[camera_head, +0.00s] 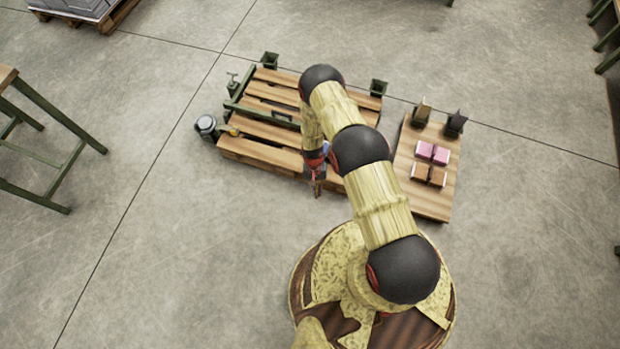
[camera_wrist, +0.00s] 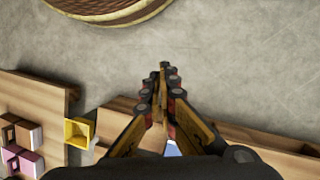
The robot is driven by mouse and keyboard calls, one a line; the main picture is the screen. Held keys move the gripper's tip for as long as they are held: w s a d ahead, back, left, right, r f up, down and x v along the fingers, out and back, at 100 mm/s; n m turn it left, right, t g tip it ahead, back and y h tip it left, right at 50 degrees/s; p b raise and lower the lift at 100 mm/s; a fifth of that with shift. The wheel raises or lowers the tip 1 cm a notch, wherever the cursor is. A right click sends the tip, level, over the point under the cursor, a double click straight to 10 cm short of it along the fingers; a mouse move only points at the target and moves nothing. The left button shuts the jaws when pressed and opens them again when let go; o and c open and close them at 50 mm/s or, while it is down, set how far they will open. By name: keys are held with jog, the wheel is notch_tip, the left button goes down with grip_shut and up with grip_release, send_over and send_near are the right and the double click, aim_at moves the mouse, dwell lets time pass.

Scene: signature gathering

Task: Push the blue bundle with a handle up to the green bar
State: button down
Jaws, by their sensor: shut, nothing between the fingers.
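My gripper (camera_head: 317,188) is shut and empty, pointing down at the near edge of the wooden pallet (camera_head: 258,152). In the wrist view its fingertips (camera_wrist: 163,68) meet over bare floor. A small pale-blue patch (camera_wrist: 172,149) shows between the finger bases in the wrist view; it may be part of the blue bundle, mostly hidden by the gripper. No handle can be made out. A dark green bar (camera_head: 262,115) lies across the pallet, left of and beyond my gripper. The arm hides the pallet's right part in the head view.
A wooden board (camera_head: 430,204) at the right carries pink blocks (camera_head: 432,152), brown blocks (camera_head: 428,174) and dark holders. A yellow open box (camera_wrist: 79,132) shows beside it in the wrist view. A grey round device (camera_head: 206,124) stands left of the pallet. The floor in front is clear.

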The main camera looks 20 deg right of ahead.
jog(key=w+a+f+m+t, duration=0.1)
jog(key=w+f+m+t, duration=0.25)
jog(key=w, duration=0.75)
notch_tip(320, 180, down, 10)
jog(key=w+d+b, duration=0.2)
jog(key=b, duration=0.4)
jog(key=shift+w+r+n, duration=0.25)
jog(key=shift+w+n, duration=0.1)
